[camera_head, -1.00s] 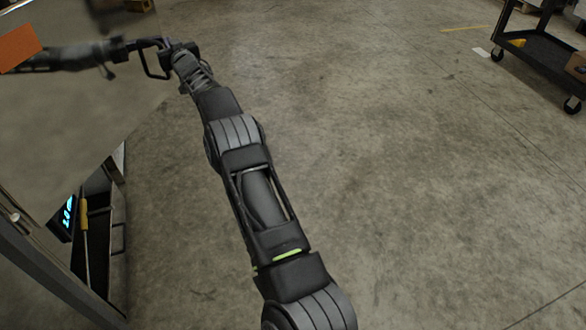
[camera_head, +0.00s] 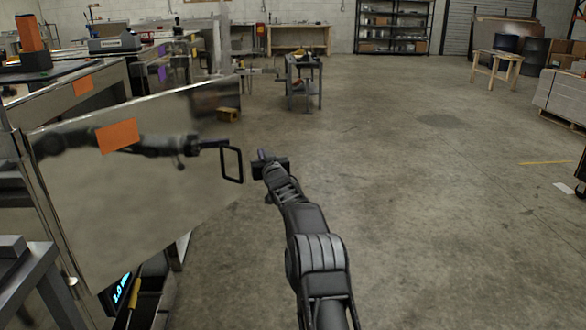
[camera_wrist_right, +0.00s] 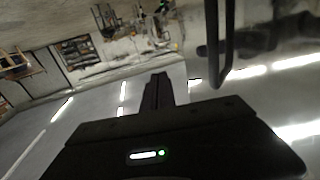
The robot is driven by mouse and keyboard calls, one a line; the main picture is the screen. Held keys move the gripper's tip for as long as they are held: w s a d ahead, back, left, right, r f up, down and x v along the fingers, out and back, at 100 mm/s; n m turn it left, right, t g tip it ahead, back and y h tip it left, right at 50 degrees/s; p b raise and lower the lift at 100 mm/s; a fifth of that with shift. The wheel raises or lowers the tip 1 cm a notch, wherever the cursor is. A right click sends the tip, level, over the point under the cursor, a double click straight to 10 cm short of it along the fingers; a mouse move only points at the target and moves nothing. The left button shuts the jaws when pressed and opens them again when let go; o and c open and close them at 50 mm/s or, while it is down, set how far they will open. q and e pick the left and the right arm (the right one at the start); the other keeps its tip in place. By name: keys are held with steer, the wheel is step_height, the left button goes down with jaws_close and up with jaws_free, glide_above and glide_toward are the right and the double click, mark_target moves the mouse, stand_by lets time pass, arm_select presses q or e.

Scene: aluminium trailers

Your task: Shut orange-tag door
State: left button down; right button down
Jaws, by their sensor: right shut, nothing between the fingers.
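The orange-tag door is a shiny metal panel (camera_head: 130,210) at the left of the head view, standing open. Its orange tag (camera_head: 118,136) is near the top left, and a black loop handle (camera_head: 232,164) sticks out at its right edge. The door mirrors my arm. My right gripper (camera_head: 262,158) is shut and empty, just right of the handle and seemingly apart from it. In the right wrist view the shut fingers (camera_wrist_right: 158,92) point up, with the handle (camera_wrist_right: 215,45) to their right. My left gripper is out of view.
Below the door, an opening shows a blue-lit display (camera_head: 121,289) and a yellow-handled tool (camera_head: 134,300). A metal bench (camera_head: 25,280) stands at the near left. A small cart (camera_head: 304,80) is farther back.

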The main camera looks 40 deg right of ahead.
steer(key=s+d, duration=0.1)
steer(key=s, duration=0.7)
steer(key=shift+d+f, duration=0.15)
